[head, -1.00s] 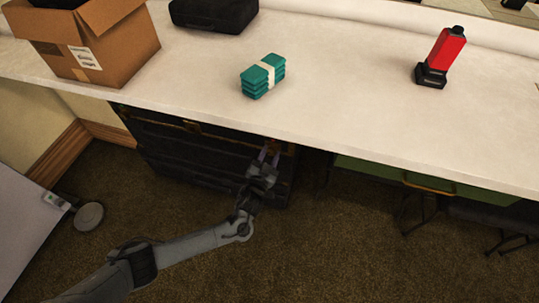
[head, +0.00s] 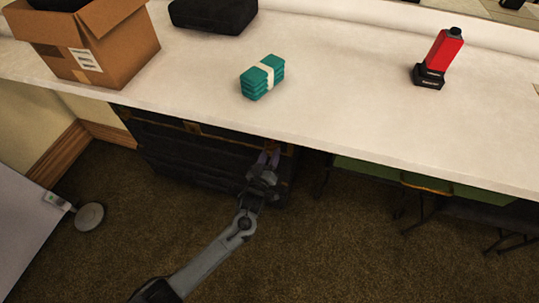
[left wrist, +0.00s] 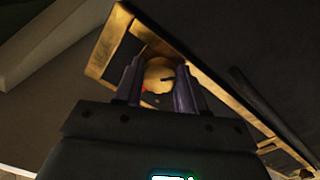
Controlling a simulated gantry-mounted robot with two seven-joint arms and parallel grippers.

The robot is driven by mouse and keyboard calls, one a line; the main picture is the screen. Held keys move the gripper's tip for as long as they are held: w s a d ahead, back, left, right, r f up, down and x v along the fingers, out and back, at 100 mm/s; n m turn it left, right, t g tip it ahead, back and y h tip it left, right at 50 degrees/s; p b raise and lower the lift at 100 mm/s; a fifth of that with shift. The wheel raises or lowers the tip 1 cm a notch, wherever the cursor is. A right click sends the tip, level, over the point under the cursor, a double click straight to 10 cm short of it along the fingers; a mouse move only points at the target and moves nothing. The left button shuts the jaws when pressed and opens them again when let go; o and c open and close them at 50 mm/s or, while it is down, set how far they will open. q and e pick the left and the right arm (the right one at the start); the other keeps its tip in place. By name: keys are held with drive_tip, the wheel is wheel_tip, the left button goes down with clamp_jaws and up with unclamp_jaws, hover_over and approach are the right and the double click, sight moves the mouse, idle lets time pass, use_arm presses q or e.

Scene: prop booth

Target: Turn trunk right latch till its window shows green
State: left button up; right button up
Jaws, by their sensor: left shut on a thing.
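The dark trunk (head: 190,158) with brass-coloured trim sits on the floor under the counter. Its right latch, a round brass-coloured piece (left wrist: 160,74), shows between my fingers in the left wrist view. A small red patch shows low on the latch, partly hidden by the fingers; I see no green there. My left gripper (head: 268,157) is at the trunk's upper right front, and it also shows in the left wrist view (left wrist: 158,82) with its two fingers closed on either side of the latch. My right gripper is in neither view.
The white counter (head: 340,110) overhangs the trunk just above my gripper. On it are a cardboard box (head: 115,50), a black case (head: 213,12), a banded teal stack (head: 262,77) and a red-and-black device (head: 439,58). The carpet (head: 330,250) in front is clear.

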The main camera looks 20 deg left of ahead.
use_arm(q)
drive_tip(key=n+p, duration=0.1)
drive_tip(key=n, duration=0.5)
drive_tip(key=shift+n, duration=0.4)
idle(0.3)
drive_tip(key=o, duration=1.1)
drive_tip(key=shift+c, duration=0.2)
drive_tip(key=shift+s+d+r+p, duration=0.1)
drive_tip(key=shift+s+p, duration=0.35)
drive_tip(key=shift+p, duration=0.1)
drive_tip(key=s+p, duration=0.4)
drive_tip(key=s, duration=0.5)
drive_tip(key=shift+s+d+f, duration=0.25)
drive_tip(key=shift+s+d, duration=0.1)
drive_tip(key=shift+s, duration=0.05)
